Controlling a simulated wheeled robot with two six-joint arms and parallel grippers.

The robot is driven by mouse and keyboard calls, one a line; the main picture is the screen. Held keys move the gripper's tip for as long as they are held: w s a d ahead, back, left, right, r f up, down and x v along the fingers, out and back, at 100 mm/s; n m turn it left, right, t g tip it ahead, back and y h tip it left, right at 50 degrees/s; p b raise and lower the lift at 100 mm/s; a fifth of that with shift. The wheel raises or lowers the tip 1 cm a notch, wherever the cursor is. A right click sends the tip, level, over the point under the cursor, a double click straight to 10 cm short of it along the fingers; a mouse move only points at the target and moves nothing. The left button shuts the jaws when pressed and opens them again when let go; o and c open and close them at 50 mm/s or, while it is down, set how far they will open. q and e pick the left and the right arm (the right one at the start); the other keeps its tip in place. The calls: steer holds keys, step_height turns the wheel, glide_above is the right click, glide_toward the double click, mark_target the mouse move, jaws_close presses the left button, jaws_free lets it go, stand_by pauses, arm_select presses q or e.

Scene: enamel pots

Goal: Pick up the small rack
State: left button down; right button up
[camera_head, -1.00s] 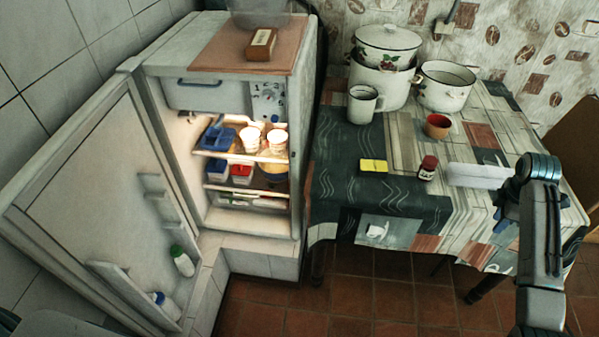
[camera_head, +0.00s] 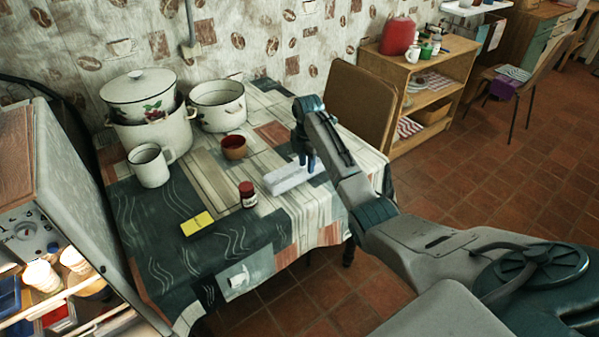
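A long, low, whitish piece (camera_head: 288,178), which looks like the small rack, lies on the table near its right front part. Its fine shape is too small to tell. My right arm reaches in from the lower right over the table's right edge. My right gripper (camera_head: 307,161) points down at the right end of the whitish piece, with its dark blue fingers at or just behind it. I cannot tell whether the fingers touch it or how far apart they are. My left gripper is not in view.
The table's patterned cloth (camera_head: 165,245) carries a red-brown cup (camera_head: 234,148), a dark red jar (camera_head: 248,195), a yellow box (camera_head: 197,223), a white mug (camera_head: 149,167) and enamel pots (camera_head: 218,108). The open fridge (camera_head: 75,190) stands left. A chair (camera_head: 357,108) and wooden shelf (camera_head: 437,65) stand right.

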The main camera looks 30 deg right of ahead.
mark_target(306, 172)
steer(key=f, duration=0.3)
steer(key=shift+s+a+f+p, duration=0.2)
steer(key=shift+s+a+p, duration=0.1)
steer(key=shift+p, duration=0.1)
steer(key=shift+w+f, duration=0.2)
steer(key=shift+f, duration=0.3)
steer(key=shift+r, duration=0.1)
jaws_close()
steer(key=shift+r, duration=0.1)
